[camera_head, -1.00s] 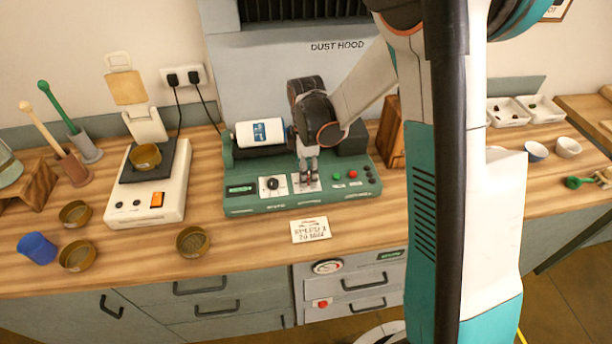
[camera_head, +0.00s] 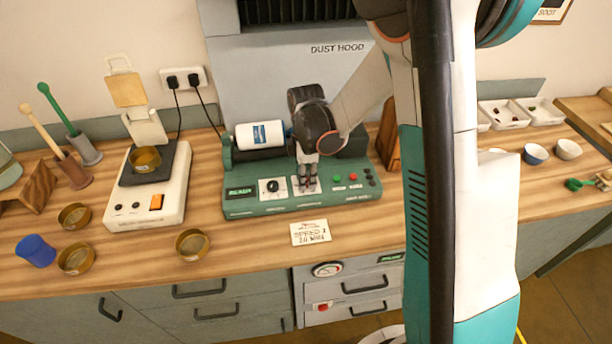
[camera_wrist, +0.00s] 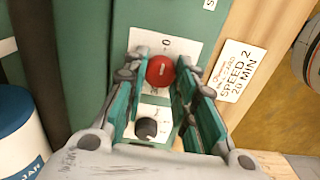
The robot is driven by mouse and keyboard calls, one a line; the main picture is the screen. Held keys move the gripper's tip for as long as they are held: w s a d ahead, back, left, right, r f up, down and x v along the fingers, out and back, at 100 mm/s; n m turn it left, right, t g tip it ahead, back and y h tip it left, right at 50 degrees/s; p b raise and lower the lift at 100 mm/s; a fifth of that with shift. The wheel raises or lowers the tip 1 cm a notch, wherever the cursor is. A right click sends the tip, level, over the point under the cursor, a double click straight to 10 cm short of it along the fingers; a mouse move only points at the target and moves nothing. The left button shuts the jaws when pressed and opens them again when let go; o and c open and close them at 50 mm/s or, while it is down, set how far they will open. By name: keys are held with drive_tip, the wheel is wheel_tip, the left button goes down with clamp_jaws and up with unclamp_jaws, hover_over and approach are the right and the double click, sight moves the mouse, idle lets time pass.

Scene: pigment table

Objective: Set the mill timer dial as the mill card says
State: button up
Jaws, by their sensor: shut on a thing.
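The green mill (camera_head: 330,199) stands on the bench with a white drum on top. The mill card (camera_head: 311,232) lies in front of it; in the wrist view the card (camera_wrist: 235,72) reads "SPEED 2, 20 MIN". My gripper (camera_head: 307,186) points down at the right-hand dial plate. In the wrist view my gripper (camera_wrist: 160,80) has its fingers on either side of a red dial (camera_wrist: 160,71), shut on it. The dial bears a short pale mark; a "0" shows on its plate, but other markings are partly hidden. A black dial (camera_wrist: 146,128) sits beside it, free of the fingers.
A small dark display (camera_head: 240,191) is at the mill's left. A scale (camera_head: 145,195) and several brown dishes stand left. The bench in front of the mill is mostly clear.

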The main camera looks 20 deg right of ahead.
drive_tip(key=m+b, duration=0.1)
drive_tip(key=m, duration=0.4)
drive_tip(key=shift+b, duration=0.3)
drive_tip(key=m+b, duration=0.1)
drive_tip(key=m, duration=0.5)
drive_tip(key=shift+m, duration=0.4)
drive_tip(key=m+b, duration=0.1)
drive_tip(key=m, duration=1)
drive_tip(key=shift+m, duration=0.3)
drive_tip(key=shift+b, duration=0.3)
drive_tip(key=o, duration=1.1)
